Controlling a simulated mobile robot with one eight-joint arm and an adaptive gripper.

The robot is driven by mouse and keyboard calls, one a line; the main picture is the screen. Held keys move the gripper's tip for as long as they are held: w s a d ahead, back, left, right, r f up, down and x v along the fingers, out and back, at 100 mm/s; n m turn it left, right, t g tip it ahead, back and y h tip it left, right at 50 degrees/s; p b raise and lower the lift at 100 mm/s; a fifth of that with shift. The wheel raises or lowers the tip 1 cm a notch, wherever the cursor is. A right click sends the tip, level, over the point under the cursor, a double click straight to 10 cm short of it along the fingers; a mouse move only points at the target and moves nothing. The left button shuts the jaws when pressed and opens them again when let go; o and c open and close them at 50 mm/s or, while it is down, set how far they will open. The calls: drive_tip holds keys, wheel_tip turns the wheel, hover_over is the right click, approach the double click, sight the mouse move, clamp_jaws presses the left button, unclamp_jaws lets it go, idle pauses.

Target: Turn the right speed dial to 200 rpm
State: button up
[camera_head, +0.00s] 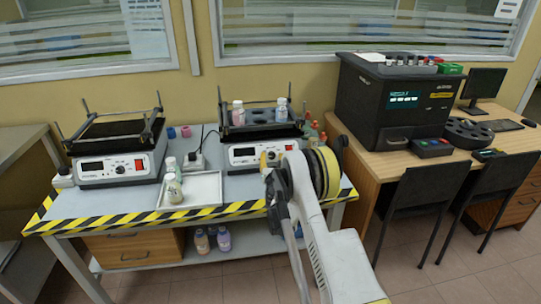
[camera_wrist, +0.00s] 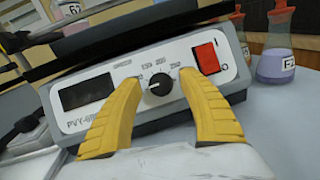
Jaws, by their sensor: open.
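The black speed dial (camera_wrist: 160,85) shows in the wrist view on the white front panel of the right shaker (camera_head: 243,154). Numbers are printed around the dial, but I cannot read its setting surely. My gripper (camera_wrist: 158,79) is open, with its yellow fingers on the left and right of the dial. I cannot tell whether either finger touches it. The dark display (camera_wrist: 86,92) on the panel shows no readable figure. A red switch (camera_wrist: 208,58) is right of the dial. In the head view, my gripper (camera_head: 269,158) hides the dial.
A second shaker (camera_head: 115,168) stands at the left of the bench. A white tray (camera_head: 205,188) with bottles lies between the shakers. Flasks (camera_wrist: 275,65) stand right of the right shaker. Bottles (camera_head: 237,112) stand on its platform above the panel.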

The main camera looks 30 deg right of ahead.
drive_tip(key=shift+s, duration=0.15)
clamp_jaws()
drive_tip(key=shift+r+m, duration=0.1)
drive_tip(key=shift+m, duration=0.3)
drive_tip(key=m+g+h, duration=0.1)
drive_tip(key=m, duration=0.1)
drive_tip(key=m+g+h, duration=0.1)
drive_tip(key=m, duration=0.1)
drive_tip(key=shift+a+m, duration=0.15)
drive_tip(key=shift+m, duration=0.25)
drive_tip(key=m+g, duration=0.1)
drive_tip(key=m, duration=0.2)
drive_tip(key=m+g+h+p, duration=0.1)
drive_tip(key=m+g, duration=0.1)
drive_tip(key=m, duration=0.2)
drive_tip(key=shift+r+g, duration=0.2)
drive_tip(key=shift+g, duration=0.1)
drive_tip(key=m+g+p, duration=0.1)
drive_tip(key=m, duration=0.2)
drive_tip(key=m+g+y+p, duration=0.1)
drive_tip(key=m, duration=0.2)
drive_tip(key=shift+r+g, duration=0.15)
drive_tip(key=shift+g, duration=0.25)
drive_tip(key=m+g+y+p, duration=0.1)
drive_tip(key=m, duration=0.3)
drive_tip(key=shift+y, duration=0.4)
